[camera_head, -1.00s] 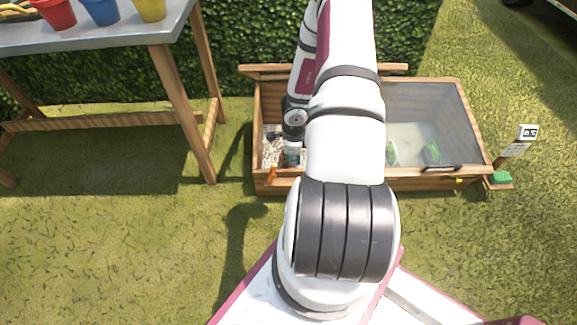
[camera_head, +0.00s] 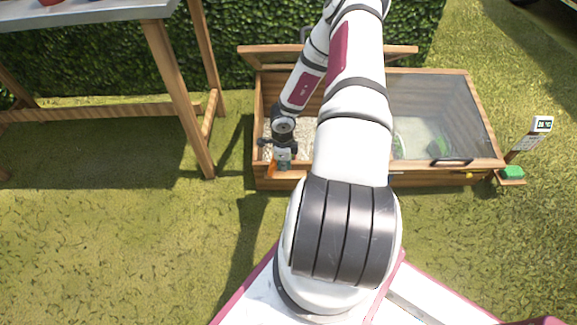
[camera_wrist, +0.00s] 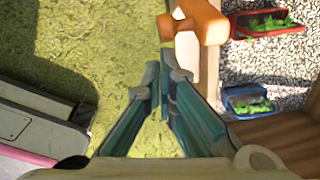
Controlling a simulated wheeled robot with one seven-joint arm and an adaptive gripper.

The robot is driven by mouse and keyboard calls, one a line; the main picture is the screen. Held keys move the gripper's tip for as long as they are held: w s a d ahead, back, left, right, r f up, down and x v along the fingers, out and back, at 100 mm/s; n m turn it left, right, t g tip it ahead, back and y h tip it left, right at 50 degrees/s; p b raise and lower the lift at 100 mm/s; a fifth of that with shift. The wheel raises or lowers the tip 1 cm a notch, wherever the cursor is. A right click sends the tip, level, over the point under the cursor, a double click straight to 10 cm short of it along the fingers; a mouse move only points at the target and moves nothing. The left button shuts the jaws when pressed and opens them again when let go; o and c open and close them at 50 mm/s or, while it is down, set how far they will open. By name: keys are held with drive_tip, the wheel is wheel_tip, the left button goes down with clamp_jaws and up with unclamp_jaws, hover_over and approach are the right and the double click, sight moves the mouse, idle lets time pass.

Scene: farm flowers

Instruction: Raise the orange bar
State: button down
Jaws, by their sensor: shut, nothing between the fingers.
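The orange bar (camera_head: 272,170) shows in the head view at the front left edge of the wooden planter box (camera_head: 380,180). In the head view my gripper (camera_head: 283,165) is beside the bar at the box's front wall, and partly covers that area.
A red tray (camera_wrist: 235,24) and a blue tray (camera_wrist: 228,98), both with green plants, stand on gravel inside the box. The box's right glass lid (camera_head: 440,110) is closed. A table (camera_head: 160,70) stands at the left. Grass in front is open.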

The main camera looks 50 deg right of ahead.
drive_tip(key=shift+w+a+r+g+h+p, duration=0.3)
drive_tip(key=shift+w+a+p, duration=0.25)
drive_tip(key=shift+p, duration=0.7)
drive_tip(key=shift+w+a+r+g+h+p, duration=0.3)
drive_tip(key=shift+w+p, duration=0.3)
drive_tip(key=shift+p, duration=0.6)
drive_tip(key=shift+a+f, duration=0.1)
drive_tip(key=s+d+r+p, duration=0.2)
drive_tip(key=s+d, duration=0.1)
drive_tip(key=s, duration=0.1)
wheel_tip(320, 180, up, 9)
drive_tip(key=w+a+p, duration=0.1)
drive_tip(key=a+p, duration=0.1)
drive_tip(key=p, duration=0.2)
drive_tip(key=shift+w+a, duration=0.15)
